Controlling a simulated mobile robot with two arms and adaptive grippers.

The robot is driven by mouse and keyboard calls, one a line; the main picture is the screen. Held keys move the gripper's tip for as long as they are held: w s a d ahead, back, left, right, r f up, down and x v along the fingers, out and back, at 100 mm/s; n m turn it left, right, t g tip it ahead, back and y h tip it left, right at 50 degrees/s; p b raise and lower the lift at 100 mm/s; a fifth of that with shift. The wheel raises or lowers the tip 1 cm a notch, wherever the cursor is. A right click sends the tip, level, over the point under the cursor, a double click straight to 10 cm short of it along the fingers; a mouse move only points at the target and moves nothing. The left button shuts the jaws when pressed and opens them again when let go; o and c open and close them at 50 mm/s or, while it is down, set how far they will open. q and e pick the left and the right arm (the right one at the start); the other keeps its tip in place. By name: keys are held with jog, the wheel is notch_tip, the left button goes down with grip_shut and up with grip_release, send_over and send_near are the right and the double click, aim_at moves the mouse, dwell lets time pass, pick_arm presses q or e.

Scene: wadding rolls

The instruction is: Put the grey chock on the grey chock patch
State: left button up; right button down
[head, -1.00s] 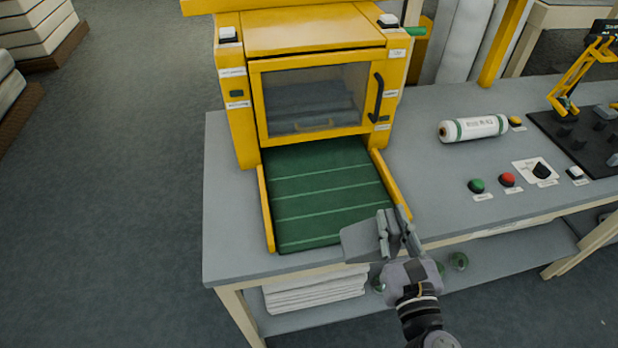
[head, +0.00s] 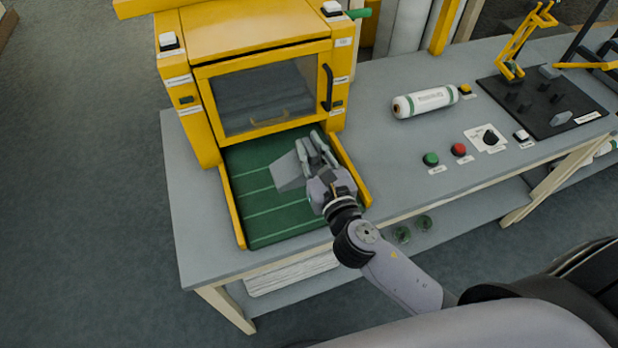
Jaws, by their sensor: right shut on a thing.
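My right gripper (head: 316,150) is shut on the grey chock (head: 288,171), a pale grey wedge-like piece. The chock sticks out to the left of the fingers, over the green belt (head: 262,220) in front of the yellow machine. I cannot tell whether it touches the belt. The fingers hide its right end. I cannot make out a marked grey chock patch. A black mat (head: 508,118) at the right bears dark shapes and some grey pieces. My left gripper is not in view.
The yellow machine (head: 258,30) has a closed window door with a dark handle. Yellow rails (head: 234,211) flank the belt. A white roll (head: 425,102), a green button (head: 430,159), a red button (head: 458,149) and a black knob (head: 490,138) are on the grey table (head: 385,180).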

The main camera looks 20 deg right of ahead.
notch_tip(320, 180, down, 4)
jog(key=shift+r+b, duration=0.2)
jog(key=shift+b, duration=0.35)
notch_tip(320, 180, down, 5)
jog(key=shift+r+b, duration=0.1)
jog(key=shift+b, duration=1.15)
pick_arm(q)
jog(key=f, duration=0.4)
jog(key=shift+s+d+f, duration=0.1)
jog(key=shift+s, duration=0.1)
pick_arm(e)
jog(key=shift+f, duration=0.25)
jog(key=c, duration=1.5)
grip_release()
jog(key=shift+c, duration=0.2)
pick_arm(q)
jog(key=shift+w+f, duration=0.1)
pick_arm(e)
jog(key=shift+r, duration=0.1)
